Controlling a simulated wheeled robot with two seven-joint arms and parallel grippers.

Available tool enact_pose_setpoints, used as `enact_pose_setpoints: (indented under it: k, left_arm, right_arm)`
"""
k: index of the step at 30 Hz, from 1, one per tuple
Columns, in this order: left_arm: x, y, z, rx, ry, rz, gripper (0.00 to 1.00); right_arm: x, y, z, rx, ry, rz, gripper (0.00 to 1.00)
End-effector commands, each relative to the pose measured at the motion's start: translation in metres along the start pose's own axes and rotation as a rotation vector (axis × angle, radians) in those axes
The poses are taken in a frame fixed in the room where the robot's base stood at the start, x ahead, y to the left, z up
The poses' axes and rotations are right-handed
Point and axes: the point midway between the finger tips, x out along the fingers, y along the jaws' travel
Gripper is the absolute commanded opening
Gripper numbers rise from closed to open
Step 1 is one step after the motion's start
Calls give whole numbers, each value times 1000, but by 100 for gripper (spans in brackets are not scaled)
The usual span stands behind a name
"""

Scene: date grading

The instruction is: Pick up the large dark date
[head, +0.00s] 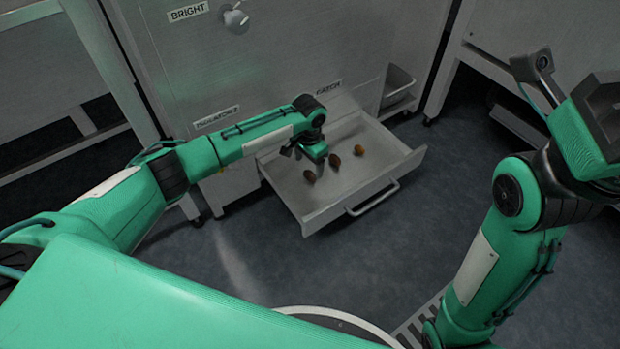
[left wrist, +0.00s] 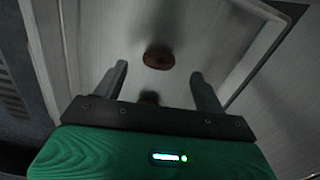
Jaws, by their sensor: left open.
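Two dark brown dates lie apart on the floor of the open drawer (head: 326,197) in the head view, one at the left (head: 309,177) and one near the gripper (head: 335,160). I cannot tell which is larger. My left gripper (head: 314,158) is open above the drawer, close to both. In the left wrist view, one brown date (left wrist: 158,57) lies beyond the open fingertips (left wrist: 159,74). Another dark date (left wrist: 149,97) shows between the fingers, partly hidden by the gripper body. My right arm is at the right; its fingers cannot be made out.
An amber date (head: 360,149) lies to the right in the drawer. The drawer has raised walls and a front handle (head: 372,198). The cabinet front (head: 290,50) stands close behind my left arm.

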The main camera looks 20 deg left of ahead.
Motion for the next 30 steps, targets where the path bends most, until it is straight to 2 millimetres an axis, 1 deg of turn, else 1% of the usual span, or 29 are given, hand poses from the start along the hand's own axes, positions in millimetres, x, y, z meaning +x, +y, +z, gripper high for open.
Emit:
enact_pose_setpoints:
  k: [6, 13, 17, 25, 26, 30]
  left_arm:
    - [22, 0, -2, 0, 0, -1, 72]
    - [45, 1, -4, 0, 1, -1, 72]
    - [50, 1, -4, 0, 1, -1, 72]
    - [50, 1, -4, 0, 1, -1, 72]
    - [50, 1, -4, 0, 1, -1, 70]
    - [50, 1, -4, 0, 1, -1, 42]
  right_arm:
    - [0, 0, -8, 8, 34, 13, 36]
    - [-10, -2, -15, 11, 47, 20, 36]
    - [-11, -4, -16, 11, 50, 21, 36]
    - [-10, -4, -16, 11, 50, 20, 36]
    - [-10, -4, -16, 11, 50, 20, 36]
    - [-10, -4, -16, 11, 51, 20, 36]
